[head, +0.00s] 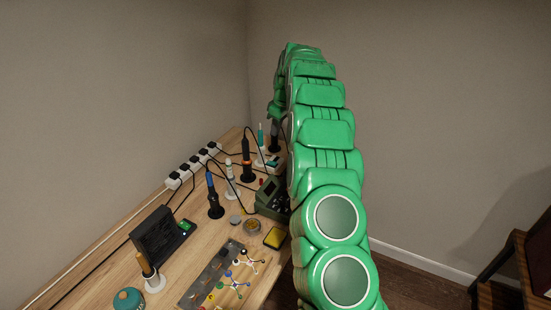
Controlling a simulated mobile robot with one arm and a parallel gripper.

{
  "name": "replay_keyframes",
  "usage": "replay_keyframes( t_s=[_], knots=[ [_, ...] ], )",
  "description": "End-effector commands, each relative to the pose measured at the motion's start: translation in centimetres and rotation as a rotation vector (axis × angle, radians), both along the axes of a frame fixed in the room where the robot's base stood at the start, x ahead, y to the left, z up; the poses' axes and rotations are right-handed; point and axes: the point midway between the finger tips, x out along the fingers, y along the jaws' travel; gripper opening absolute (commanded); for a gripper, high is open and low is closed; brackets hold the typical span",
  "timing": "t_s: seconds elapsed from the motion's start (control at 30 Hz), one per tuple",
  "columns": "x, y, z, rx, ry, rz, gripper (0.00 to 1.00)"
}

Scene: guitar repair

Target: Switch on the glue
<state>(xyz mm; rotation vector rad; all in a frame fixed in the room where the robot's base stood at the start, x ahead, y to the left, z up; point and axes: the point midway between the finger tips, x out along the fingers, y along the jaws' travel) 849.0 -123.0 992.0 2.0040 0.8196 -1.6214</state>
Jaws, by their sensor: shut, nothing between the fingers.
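My green arm rises from the lower right and curls over at the top. Its end hangs down at the far end of the workbench (228,232). My gripper (274,127) is small and partly hidden there, pointing down and shut, close above or beside a dark stand. A teal-handled tool (261,136) stands upright just left of it, by a small white unit (269,161). I cannot tell which item is the glue, and no switch can be made out. My arm hides part of the bench's right side.
A power strip (195,164) with several plugs and dark cables lies along the back edge. A blue-handled iron (213,194), a black-and-orange tool (247,160) and a green station (271,196) stand mid-bench. A black box (156,236) and teal jar (129,299) are nearer.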

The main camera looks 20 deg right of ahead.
Motion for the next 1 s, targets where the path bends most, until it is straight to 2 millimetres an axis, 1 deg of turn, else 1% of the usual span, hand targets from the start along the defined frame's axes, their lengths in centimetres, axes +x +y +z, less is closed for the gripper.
replay_keyframes(
  t_s=[0.03, 0.1, 0.33, 0.87, 1.0],
  knots=[
    [0.5, -0.4, -0.7, -0.003, -0.003, 0.005, 0.0],
    [1.1, -1.0, -1.3, -0.008, -0.011, 0.013, 0.0],
    [2.1, -2.0, -2.6, -0.018, -0.023, 0.031, 0.0],
    [2.3, -2.1, -2.8, -0.02, -0.027, 0.035, 0.0],
    [2.4, -2.0, -3.5, -0.02, -0.025, 0.036, 0.0]
  ],
)
